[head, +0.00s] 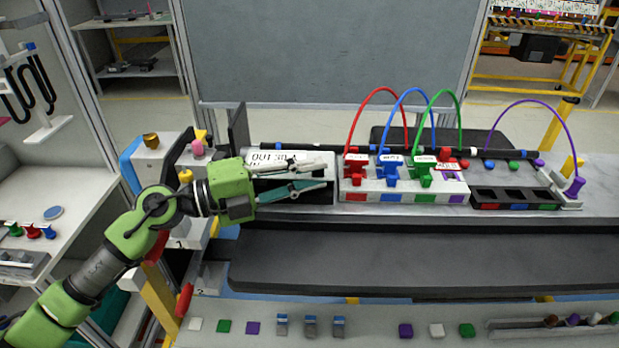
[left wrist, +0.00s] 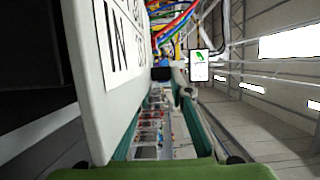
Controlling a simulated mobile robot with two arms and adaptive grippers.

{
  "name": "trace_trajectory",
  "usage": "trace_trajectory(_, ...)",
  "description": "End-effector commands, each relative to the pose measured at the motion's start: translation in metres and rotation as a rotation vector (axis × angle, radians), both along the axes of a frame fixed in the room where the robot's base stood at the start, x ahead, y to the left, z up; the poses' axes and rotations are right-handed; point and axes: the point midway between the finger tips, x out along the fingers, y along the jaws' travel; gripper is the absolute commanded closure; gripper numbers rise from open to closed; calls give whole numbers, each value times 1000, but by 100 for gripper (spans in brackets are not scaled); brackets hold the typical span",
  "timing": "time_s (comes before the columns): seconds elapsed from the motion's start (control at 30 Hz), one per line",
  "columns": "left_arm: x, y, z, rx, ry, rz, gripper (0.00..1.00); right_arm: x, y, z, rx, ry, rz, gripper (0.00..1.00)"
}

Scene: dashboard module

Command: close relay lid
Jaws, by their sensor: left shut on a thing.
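The relay lid (head: 268,158) is a pale plate with black lettering, raised at the back of the relay box (head: 318,194) at the left of the bench. In the left wrist view the lid (left wrist: 112,50) stands large and close on the left, its lettering partly cut off. My left gripper (head: 328,176) reaches across the front of the box, one finger over the other, and is shut on the lid. The contact point is hidden by the fingers in the head view. In the left wrist view my left gripper's fingers (left wrist: 175,85) lie along the lid's right side. My right gripper is out of view.
Right of the box stands a white block with red, blue and green connectors (head: 390,172) and looping cables. A black slotted tray (head: 515,200) is farther right. A dark strip (head: 420,262) in front is clear. Small parts lie on the front ledge (head: 375,326).

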Motion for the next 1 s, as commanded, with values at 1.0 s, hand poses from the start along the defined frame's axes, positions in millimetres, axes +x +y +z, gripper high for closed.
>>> trace_trajectory(1.0, -1, 6, -1, 0, -22, 4, 66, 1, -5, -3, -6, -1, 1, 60)
